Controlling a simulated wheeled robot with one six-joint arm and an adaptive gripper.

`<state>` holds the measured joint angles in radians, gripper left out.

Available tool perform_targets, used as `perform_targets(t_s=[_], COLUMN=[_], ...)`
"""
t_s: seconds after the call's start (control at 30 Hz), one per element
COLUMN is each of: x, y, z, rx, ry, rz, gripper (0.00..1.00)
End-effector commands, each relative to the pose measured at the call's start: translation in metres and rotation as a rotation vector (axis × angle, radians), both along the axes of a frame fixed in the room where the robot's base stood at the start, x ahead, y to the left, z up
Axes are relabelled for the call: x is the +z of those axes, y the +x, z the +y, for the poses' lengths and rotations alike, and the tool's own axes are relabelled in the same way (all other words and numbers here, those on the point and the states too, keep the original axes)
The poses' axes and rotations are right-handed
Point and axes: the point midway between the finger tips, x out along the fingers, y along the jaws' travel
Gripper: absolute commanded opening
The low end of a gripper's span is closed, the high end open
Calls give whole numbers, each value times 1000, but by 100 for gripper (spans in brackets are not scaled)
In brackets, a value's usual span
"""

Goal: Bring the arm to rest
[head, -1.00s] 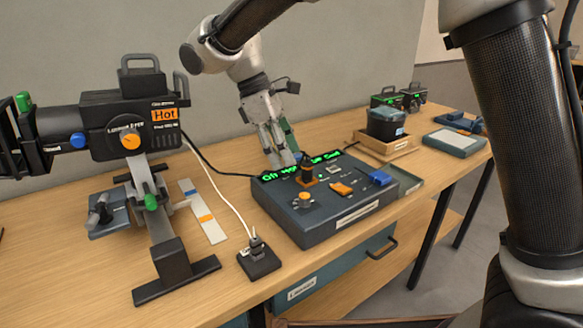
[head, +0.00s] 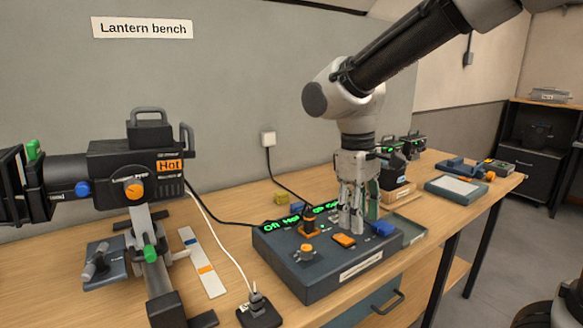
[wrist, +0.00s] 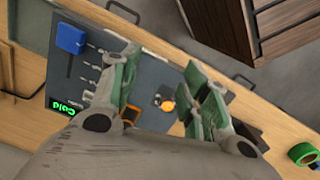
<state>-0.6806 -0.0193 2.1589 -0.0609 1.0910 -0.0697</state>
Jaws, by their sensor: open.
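My gripper (head: 352,222) hangs with its fingers pointing down over the right half of the dark control console (head: 310,287). Its fingers are open and nothing is between them. In the wrist view, my gripper (wrist: 165,98) shows two green-padded fingers well apart, with the console (wrist: 143,80) below them. The console carries lit green text (head: 282,226), an orange knob (head: 306,250), an orange slider cap (head: 344,240) and a blue cap (head: 383,229). I cannot tell whether the fingertips touch the console's top.
A lamp marked Hot (head: 135,180) stands on the left of the wooden bench (head: 215,235). A black plug block (head: 258,310) sits by the front edge. A wooden tray (head: 398,194) and a blue-grey pad (head: 456,188) lie to the right. A wall socket (head: 268,139) is behind.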

Motion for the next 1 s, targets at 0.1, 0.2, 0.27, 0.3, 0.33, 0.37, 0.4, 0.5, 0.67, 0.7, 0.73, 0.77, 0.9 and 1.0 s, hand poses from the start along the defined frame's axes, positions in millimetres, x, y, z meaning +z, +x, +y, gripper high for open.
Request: perform_targets(t_s=[0.1, 0.2, 0.27, 0.3, 0.33, 0.37, 0.4, 0.5, 0.67, 0.7, 0.73, 0.77, 0.9, 1.0], x=[13, 19, 21, 22, 23, 24, 26, 38, 47, 47, 47, 47, 47, 47], y=[-25, -53, -71, -82, -90, -98, -107, -119, -125, -125, -125, -125, -125, -125], z=[-70, -121, -147, -162, -172, -181, -192, -212, -226, -227, -227, -227, -227, -227], rx=[-206, -367, -452, -503, -538, -571, -613, -696, -759, -763, -765, -765, -762, -762], ry=[83, 142, 170, 185, 194, 202, 209, 226, 228, 227, 226, 226, 226, 226], rz=[-80, -154, -201, -232, -255, -276, -305, -384, -428, -427, -427, -427, -426, -426], gripper=[46, 46, 46, 46, 46, 46, 46, 46, 46, 46, 46, 46, 46, 46])
